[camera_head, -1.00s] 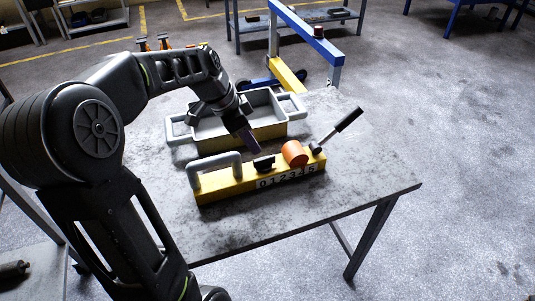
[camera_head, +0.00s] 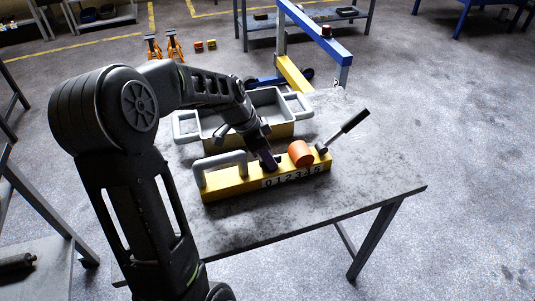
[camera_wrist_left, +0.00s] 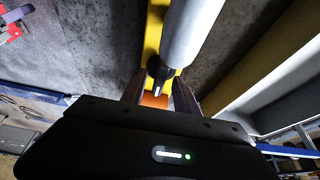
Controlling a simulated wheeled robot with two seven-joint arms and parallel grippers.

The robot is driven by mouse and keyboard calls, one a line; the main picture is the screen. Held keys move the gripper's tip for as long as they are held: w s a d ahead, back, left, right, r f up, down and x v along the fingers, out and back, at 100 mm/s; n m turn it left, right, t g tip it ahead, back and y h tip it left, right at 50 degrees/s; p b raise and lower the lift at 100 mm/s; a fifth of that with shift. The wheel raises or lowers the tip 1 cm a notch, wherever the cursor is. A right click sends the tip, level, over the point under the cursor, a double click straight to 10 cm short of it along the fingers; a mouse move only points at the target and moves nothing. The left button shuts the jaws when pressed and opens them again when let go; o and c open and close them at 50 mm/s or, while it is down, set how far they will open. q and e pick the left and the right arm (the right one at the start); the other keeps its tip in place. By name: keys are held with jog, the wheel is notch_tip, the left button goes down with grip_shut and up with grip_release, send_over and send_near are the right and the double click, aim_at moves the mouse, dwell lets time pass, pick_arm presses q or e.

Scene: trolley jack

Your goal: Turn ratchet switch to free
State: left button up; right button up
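A yellow ratchet box (camera_head: 226,187) with a number strip stands on the grey table. A grey handle (camera_head: 221,162), an orange drum (camera_head: 300,153) and a black-handled lever (camera_head: 352,122) are on it. My left gripper (camera_head: 270,163) is at the box top between the grey handle and the drum, and it hides the small black switch in the head view. In the left wrist view the black switch (camera_wrist_left: 158,74) shows just beyond the gap between my two fingers (camera_wrist_left: 158,92), which are apart. I cannot tell whether they touch it. My right gripper is out of view.
A grey and yellow tray (camera_head: 262,102) with side handles stands right behind the box, close to my left gripper. The table (camera_head: 375,180) is bare to the right and in front. A blue and yellow frame (camera_head: 315,35) stands on the floor behind.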

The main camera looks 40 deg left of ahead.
pick_arm(q)
jog(key=shift+c, duration=0.2)
grip_shut()
dwell(0.5)
